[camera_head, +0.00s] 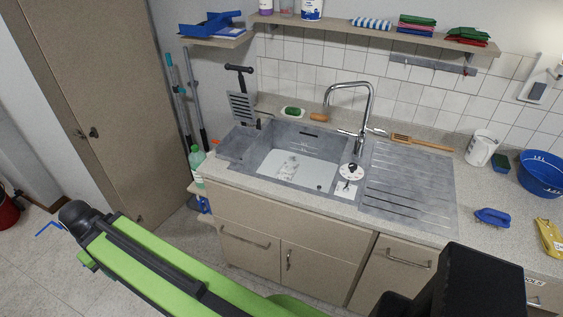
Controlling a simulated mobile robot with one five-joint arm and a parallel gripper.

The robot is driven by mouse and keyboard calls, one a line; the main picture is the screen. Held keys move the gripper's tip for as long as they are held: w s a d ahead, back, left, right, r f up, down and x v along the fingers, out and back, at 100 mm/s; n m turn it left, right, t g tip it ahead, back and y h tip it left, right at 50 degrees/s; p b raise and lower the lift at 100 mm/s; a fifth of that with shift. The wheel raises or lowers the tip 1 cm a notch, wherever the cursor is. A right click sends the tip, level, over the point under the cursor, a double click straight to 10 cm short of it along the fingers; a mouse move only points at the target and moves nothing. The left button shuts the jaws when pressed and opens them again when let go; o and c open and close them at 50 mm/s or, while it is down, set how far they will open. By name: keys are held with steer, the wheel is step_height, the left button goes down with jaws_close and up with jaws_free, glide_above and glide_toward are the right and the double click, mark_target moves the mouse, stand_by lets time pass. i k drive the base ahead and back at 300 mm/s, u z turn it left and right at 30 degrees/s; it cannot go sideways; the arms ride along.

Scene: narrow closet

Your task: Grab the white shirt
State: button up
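I cannot make out a white shirt anywhere in this head view. The sink basin (300,157) holds something pale and white at its bottom, but I cannot tell whether it is cloth, foam or water. My green and black arm crosses the lower left of the picture. I cannot make out any gripper fingers on it.
A counter with a drainboard (408,188) spans the middle. A white jug (481,147), blue bowl (541,174) and blue brush (493,217) stand at right. Folded cloths (417,24) lie on the wall shelf. A tall closed cupboard (100,90) stands left.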

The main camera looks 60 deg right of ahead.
mark_target(292, 161)
steer(key=z, duration=0.3)
steer(key=i, duration=0.9)
steer(key=z, duration=0.6)
steer(key=k, duration=0.8)
steer(key=z, duration=0.2)
steer(key=i, duration=1.3)
steer(key=u, duration=0.1)
